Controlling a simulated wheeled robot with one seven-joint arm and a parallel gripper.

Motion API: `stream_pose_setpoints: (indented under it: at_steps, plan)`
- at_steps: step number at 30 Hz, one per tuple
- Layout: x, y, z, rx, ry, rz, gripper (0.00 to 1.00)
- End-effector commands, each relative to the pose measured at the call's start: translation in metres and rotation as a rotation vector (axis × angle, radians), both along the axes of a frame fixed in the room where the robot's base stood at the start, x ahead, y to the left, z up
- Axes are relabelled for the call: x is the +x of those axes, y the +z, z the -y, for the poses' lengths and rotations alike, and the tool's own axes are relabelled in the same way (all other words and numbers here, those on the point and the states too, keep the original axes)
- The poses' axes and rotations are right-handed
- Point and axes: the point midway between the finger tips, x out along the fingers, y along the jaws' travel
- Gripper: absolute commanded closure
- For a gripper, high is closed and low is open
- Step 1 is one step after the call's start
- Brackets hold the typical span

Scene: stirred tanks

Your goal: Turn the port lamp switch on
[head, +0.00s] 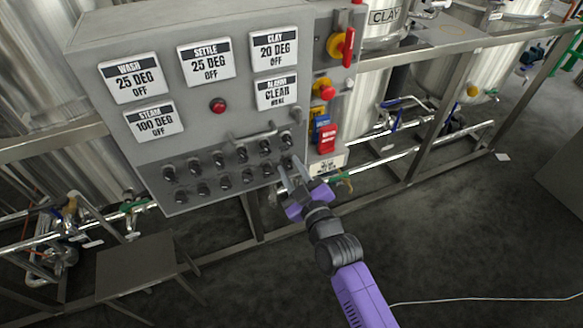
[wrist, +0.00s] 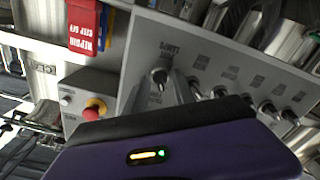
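The grey control panel (head: 240,120) carries two rows of small dark switches along its bottom; their labels are too small to read in the head view. My gripper (head: 290,167) is at the lower right end of these rows, with its two fingers apart. In the wrist view, a dark switch with a silver lever (wrist: 159,78) is in line with the space between the fingers (wrist: 162,90).
A handle bar (head: 254,136) sticks out above the switches. To the right are a red tag (head: 327,139), a red and yellow stop button (head: 324,88) and a red rotary handle (head: 348,47). A low metal stand (head: 137,266) is at lower left. The floor at right is mostly clear.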

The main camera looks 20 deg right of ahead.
Motion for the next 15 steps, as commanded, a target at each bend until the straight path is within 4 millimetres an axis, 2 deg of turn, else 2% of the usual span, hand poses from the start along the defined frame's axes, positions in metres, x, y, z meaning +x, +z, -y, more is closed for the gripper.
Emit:
stream_pose_setpoints:
  at_steps: [3, 7, 8, 15]
  plan:
    - [-0.0002, -0.0002, 0.0, 0.0, 0.0, 0.0, 0.71]
    - [-0.0003, -0.0001, 0.0, 0.0, 0.0, 0.0, 0.97]
    - [-0.0004, -0.0002, -0.0001, 0.0, 0.0, 0.0, 1.0]
    - [-0.0005, -0.0001, -0.0002, 0.005, 0.0, 0.0, 1.0]
